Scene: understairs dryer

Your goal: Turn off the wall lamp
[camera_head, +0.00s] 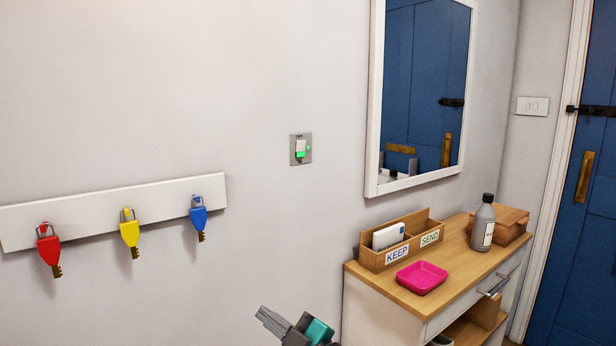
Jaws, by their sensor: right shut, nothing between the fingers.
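A small grey switch plate (306,152) is on the white wall near the middle of the head view. It carries a white rocker, a green strip below the rocker and a small green light on its right. The lettering above the rocker is too small to read surely. No wall lamp shows in the view. My right gripper (262,314) is at the bottom edge, well below the switch and apart from it, shut and empty. My left gripper is not in view.
A key rack (90,211) holds red, yellow and blue keys at left. At right, a wooden-topped cabinet (459,266) bears a KEEP/SEND box (372,258), pink tray (421,277) and grey bottle (482,225). A mirror (424,90) hangs above. Wall around the switch is clear.

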